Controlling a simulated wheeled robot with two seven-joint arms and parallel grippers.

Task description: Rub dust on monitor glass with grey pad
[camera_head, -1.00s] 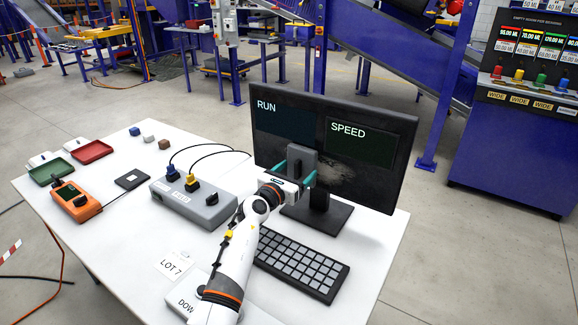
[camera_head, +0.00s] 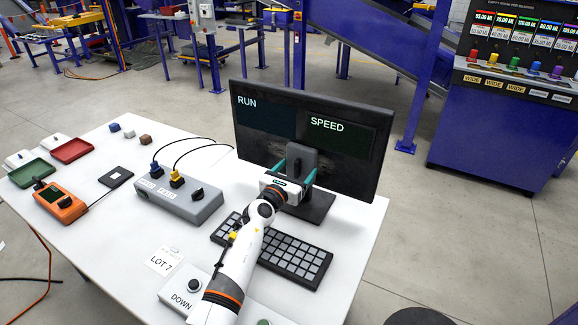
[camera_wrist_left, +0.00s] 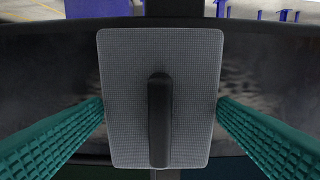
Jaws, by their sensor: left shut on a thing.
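The black monitor (camera_head: 362,178) stands on the table, with RUN and SPEED panels on its glass. The grey pad (camera_head: 304,157), a rectangle with a dark bar handle, lies upright against or very near the lower middle of the glass. My left gripper (camera_head: 293,172) is shut on the pad, its teal fingers at the pad's two sides. In the left wrist view the pad (camera_wrist_left: 130,75) fills the middle and hides the glass behind it. Pale dust smears (camera_wrist_left: 237,108) show beside the pad there. Whether pad and glass touch is unclear. My right gripper is not in view.
A keyboard (camera_head: 291,256) lies below the monitor. A grey box with plugs and a knob (camera_head: 180,203), an orange meter (camera_head: 60,204), red (camera_head: 72,150) and green (camera_head: 33,173) trays and a DOWN button box (camera_head: 178,288) stand leftward. Bare table lies between them.

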